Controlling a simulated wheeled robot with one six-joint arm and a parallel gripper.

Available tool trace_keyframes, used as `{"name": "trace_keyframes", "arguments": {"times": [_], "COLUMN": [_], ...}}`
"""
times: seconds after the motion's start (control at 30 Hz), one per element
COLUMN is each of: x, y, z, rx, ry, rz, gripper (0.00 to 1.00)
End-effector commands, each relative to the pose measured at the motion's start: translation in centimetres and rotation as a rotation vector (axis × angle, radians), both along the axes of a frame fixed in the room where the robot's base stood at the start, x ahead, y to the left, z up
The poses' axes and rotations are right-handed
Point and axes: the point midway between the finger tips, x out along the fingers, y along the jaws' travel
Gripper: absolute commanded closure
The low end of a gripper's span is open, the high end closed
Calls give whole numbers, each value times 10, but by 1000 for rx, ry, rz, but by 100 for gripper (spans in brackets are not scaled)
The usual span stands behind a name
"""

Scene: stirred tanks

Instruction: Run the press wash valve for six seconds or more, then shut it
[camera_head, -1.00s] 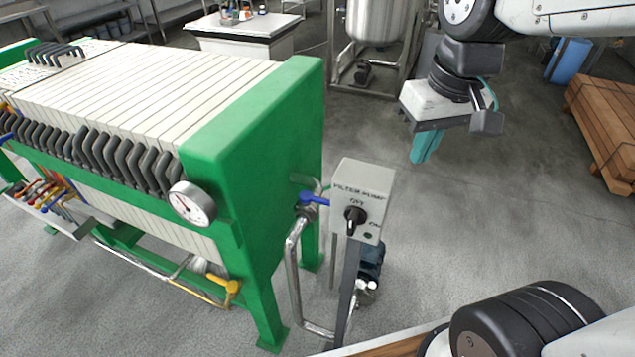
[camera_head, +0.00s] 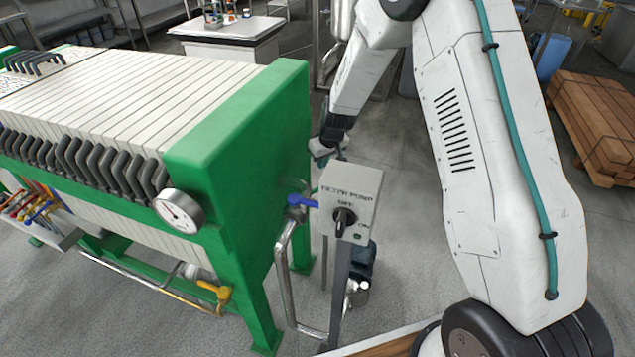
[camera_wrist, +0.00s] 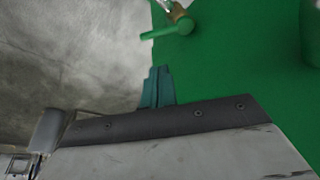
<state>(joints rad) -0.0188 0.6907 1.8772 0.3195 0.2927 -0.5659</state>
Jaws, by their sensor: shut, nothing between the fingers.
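The green filter press (camera_head: 235,120) stands at left and centre. A green lever (camera_wrist: 166,33) on a brass fitting (camera_wrist: 178,10) shows at the top of the wrist view, against the green end plate (camera_wrist: 235,70). In the head view a blue-handled valve (camera_head: 302,201) sits on a steel pipe by the end plate, and a yellow-handled valve (camera_head: 214,289) sits lower. No label tells which is the wash valve. My gripper (camera_wrist: 158,72) is shut and empty, apart from the green lever. In the head view it is behind the pump box, partly hidden.
The grey filter pump box (camera_head: 350,200), with a black knob upright toward OFF, stands on a post in front of my gripper. A pressure gauge (camera_head: 179,210) is on the press. Wooden beams (camera_head: 595,125) lie at right. Open floor lies behind the box.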

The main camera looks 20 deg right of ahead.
Motion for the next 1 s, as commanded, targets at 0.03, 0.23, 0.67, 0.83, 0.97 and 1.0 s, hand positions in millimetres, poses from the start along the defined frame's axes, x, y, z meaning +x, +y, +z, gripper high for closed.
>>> {"name": "trace_keyframes", "arguments": {"times": [0.03, 0.23, 0.67, 0.83, 0.97, 1.0], "x": [3, 9, 30, 35, 36, 36], "y": [0, 0, 6, 8, 8, 8], "z": [-11, -33, -101, -115, -117, -117], "rx": [-3, -9, -8, -8, -8, -8], "ry": [0, -5, -4, -4, -7, -7], "rz": [2, 4, 5, 5, 4, 4], "gripper": [100, 100, 100, 100, 100, 100]}}
